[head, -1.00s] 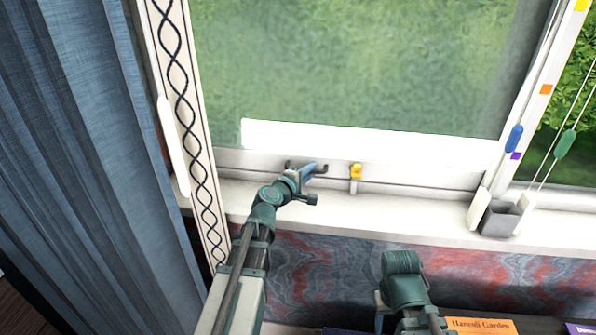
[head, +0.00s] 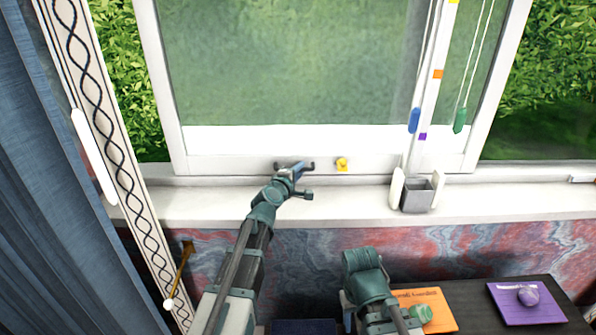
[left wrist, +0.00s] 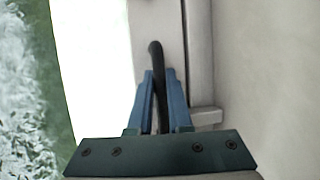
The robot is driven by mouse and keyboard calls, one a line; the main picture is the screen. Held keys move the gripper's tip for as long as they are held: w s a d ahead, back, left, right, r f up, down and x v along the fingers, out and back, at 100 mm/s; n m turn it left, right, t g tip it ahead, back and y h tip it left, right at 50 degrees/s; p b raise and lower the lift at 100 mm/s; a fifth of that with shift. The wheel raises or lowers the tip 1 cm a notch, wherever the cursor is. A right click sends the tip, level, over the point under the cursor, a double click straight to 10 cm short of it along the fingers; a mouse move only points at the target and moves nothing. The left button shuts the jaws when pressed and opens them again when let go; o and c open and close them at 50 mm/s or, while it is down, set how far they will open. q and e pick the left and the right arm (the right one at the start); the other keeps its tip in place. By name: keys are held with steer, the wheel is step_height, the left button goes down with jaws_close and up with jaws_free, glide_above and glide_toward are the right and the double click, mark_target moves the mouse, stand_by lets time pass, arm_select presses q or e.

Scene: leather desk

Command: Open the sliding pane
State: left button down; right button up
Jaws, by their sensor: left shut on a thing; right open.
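The sliding pane (head: 290,60) is a large white-framed sheet of glass in the head view. A gap with green hedge shows between its left edge and the patterned trim. My left gripper (head: 296,168) is shut on the pane's dark handle (left wrist: 156,52) at the bottom rail. In the left wrist view, the blue fingers of the left gripper (left wrist: 160,100) lie on both sides of the handle. A yellow latch (head: 342,164) sits on the rail just right of the handle. My right gripper (head: 348,318) is low in the head view, mostly hidden by its own arm, away from the pane.
A grey cup (head: 417,195) stands on the white sill (head: 330,208), with cords hanging above it. A blue curtain (head: 50,200) hangs at the left. An orange book (head: 425,310) and a purple book (head: 525,303) lie on the dark desk below.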

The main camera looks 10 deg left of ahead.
arm_select(q)
steer(key=c, duration=1.1)
jaws_free()
steer(key=shift+s, duration=0.1)
